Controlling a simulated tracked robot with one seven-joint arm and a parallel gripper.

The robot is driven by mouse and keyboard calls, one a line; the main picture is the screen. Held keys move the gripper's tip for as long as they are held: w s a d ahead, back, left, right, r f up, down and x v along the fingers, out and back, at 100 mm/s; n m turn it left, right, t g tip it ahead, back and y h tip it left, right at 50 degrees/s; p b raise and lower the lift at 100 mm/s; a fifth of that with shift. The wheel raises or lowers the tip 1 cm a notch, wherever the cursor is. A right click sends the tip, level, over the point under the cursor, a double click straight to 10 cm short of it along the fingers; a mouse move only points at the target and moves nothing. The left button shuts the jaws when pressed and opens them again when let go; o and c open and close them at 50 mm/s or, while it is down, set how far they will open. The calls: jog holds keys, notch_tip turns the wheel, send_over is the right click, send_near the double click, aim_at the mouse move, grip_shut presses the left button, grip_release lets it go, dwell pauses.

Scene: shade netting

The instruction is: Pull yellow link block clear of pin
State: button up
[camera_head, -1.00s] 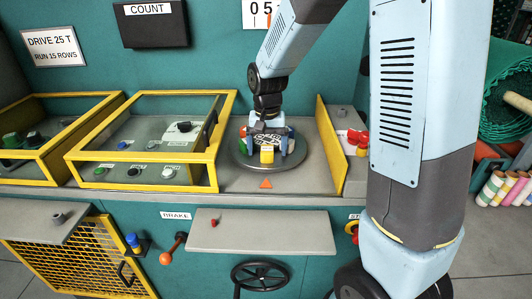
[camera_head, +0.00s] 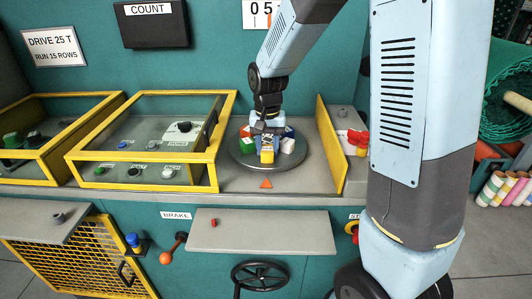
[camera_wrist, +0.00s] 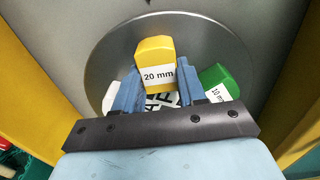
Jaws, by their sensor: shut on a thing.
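The yellow link block (camera_head: 267,156) stands at the near side of the round grey plate (camera_head: 243,161). In the wrist view the yellow block (camera_wrist: 154,52) carries a "20 mm" label. My gripper (camera_head: 267,146) reaches down from above, and its blue fingers (camera_wrist: 157,78) are shut on the block's two sides. I cannot tell whether the block is raised. No pin shows; my gripper hides the plate's middle. A green block (camera_wrist: 218,78) labelled "10 mm" is right of the fingers in the wrist view, and a white block (camera_wrist: 110,97) is left.
Red (camera_head: 257,127) and blue (camera_head: 290,131) blocks sit at the plate's far side. A yellow-framed clear cover (camera_head: 150,140) stands left of the plate, and a yellow upright panel (camera_head: 331,145) right. The counter in front, with an orange triangle (camera_head: 265,184), is clear.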

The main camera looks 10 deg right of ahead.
aim_at(267, 147)
jog(key=shift+f, duration=0.1)
grip_shut()
jog(key=shift+r, duration=0.9)
jog(key=shift+r, duration=1.85)
jog(key=shift+r, duration=0.1)
jog(key=shift+r, duration=1.9)
jog(key=shift+s, duration=0.1)
